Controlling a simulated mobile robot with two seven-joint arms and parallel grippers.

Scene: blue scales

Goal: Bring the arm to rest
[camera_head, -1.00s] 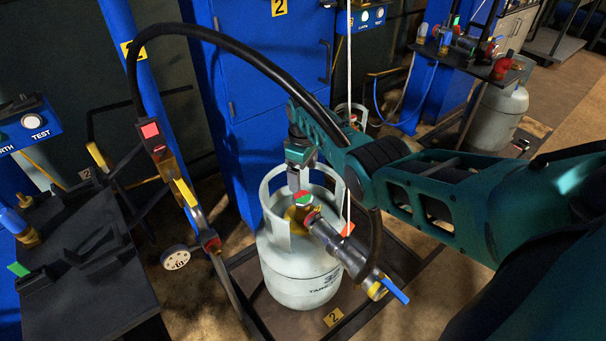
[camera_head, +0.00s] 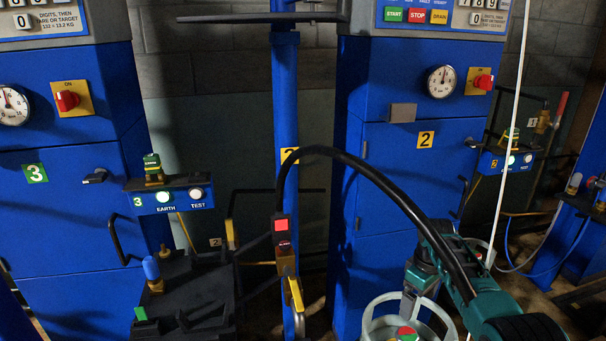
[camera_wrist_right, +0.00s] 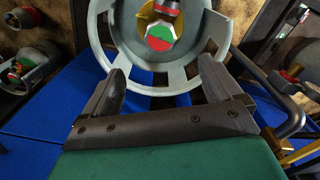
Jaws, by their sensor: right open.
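My right gripper (camera_head: 410,303) is at the bottom right of the head view, at the grey gas cylinder's collar (camera_head: 376,323). In the right wrist view my right gripper (camera_wrist_right: 165,75) has its two fingers wide apart with nothing between them. The cylinder's collar (camera_wrist_right: 101,35) lies beyond the fingertips. Its valve, with a red and green cap (camera_wrist_right: 160,37), shows inside the collar; the cap also shows at the lower edge of the head view (camera_head: 407,333). I cannot tell whether a finger touches the collar. The cylinder's body is out of the head view. My left gripper is not in view.
A black hose (camera_head: 385,185) arches from the blue post (camera_head: 286,110) down past my right arm. Blue cabinets numbered 3 (camera_head: 60,215) and 2 (camera_head: 400,165) stand behind. A dark bench (camera_head: 190,290) is left of the post. A white cord (camera_head: 510,120) hangs at right.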

